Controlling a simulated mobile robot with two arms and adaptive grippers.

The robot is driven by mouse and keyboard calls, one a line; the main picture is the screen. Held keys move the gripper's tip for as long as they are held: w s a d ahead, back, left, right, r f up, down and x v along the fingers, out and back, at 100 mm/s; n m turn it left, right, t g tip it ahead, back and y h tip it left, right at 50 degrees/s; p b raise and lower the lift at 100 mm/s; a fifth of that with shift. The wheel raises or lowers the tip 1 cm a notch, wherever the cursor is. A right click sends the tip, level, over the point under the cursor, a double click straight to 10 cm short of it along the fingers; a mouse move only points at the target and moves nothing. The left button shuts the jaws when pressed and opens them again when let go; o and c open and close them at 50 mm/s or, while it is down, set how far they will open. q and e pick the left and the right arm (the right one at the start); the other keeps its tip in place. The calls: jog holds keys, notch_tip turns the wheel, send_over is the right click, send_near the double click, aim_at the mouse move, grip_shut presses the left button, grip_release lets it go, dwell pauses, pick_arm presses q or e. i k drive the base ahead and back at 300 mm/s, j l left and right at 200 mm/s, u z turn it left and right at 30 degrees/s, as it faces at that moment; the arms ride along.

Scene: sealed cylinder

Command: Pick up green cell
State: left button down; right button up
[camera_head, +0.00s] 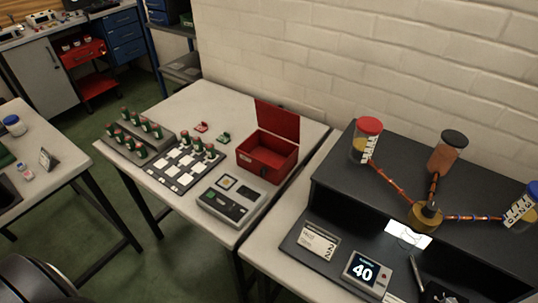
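Several small green cells with reddish tops stand upright in a dark rack (163,155) on the white table in the middle left. A few more green cells (197,145) stand at the far right corner of a dark tray with white squares (160,180). A small green item (224,138) and a small red item (201,127) lie behind the tray; they are too small to make out, and I cannot tell whether the green one is a cell. Neither of my grippers is in view.
An open red box (266,160) and a grey device (232,201) stand on the same table (185,102). On the right, a black stepped bench (330,190) holds capped jars joined by tubes and a display reading 40 (366,272). Green floor separates the left table.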

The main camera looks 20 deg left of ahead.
aim_at(119, 133)
jog(key=u, duration=1.85)
jog(key=i+j+z, duration=0.15)
jog(key=i+j, duration=0.3)
